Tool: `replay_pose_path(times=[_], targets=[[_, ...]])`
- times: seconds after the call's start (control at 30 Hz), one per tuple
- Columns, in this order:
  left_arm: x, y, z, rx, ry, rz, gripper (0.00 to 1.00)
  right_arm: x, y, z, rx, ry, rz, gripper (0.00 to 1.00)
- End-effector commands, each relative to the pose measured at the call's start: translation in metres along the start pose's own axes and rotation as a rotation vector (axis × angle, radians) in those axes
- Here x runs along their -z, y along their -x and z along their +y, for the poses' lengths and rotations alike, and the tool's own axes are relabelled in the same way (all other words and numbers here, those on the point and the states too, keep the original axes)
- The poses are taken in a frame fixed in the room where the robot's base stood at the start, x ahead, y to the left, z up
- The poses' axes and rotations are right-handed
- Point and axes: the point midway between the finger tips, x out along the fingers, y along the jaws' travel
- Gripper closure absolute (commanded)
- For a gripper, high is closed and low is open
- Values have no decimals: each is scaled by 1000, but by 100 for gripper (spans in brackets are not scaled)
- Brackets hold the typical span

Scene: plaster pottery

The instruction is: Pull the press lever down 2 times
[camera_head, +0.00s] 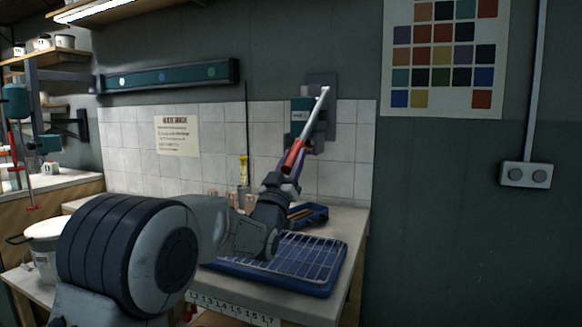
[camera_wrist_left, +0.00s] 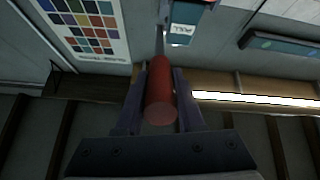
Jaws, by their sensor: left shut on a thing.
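My left gripper (camera_head: 290,167) is shut around the red handle. In the left wrist view the red handle (camera_wrist_left: 160,95) lies between the two fingers of my left gripper (camera_wrist_left: 158,100), with the teal press body (camera_wrist_left: 185,20) beyond it. The handle's far end is partly hidden by the fingers in the head view. My right gripper is not in view.
A blue tray with a wire rack (camera_head: 305,262) lies on the bench below my left arm. A dark blue object (camera_head: 310,214), small pinkish pots and a yellow-handled tool (camera_head: 244,170) stand behind it. A white bucket (camera_head: 45,245) is at left. The wall at right is clear below a socket (camera_head: 526,175).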

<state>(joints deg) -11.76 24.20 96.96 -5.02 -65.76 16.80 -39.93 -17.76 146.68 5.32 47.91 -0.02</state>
Motion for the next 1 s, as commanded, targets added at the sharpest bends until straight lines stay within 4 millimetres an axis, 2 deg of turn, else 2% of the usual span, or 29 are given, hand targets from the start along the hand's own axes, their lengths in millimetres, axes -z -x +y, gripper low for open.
replay_pose_path(times=[0.03,0.63,0.67,0.7,0.73,1.0], targets=[[-14,5,-2,0,1,-13,100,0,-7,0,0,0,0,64],[-16,3,-2,-2,1,4,100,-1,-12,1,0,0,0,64],[-16,2,-2,-2,1,4,51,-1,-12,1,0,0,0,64],[-15,2,-2,-3,1,6,36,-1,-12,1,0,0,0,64],[-14,2,-2,-3,1,7,33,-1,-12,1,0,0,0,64],[-11,1,-2,-3,1,15,33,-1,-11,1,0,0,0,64]])
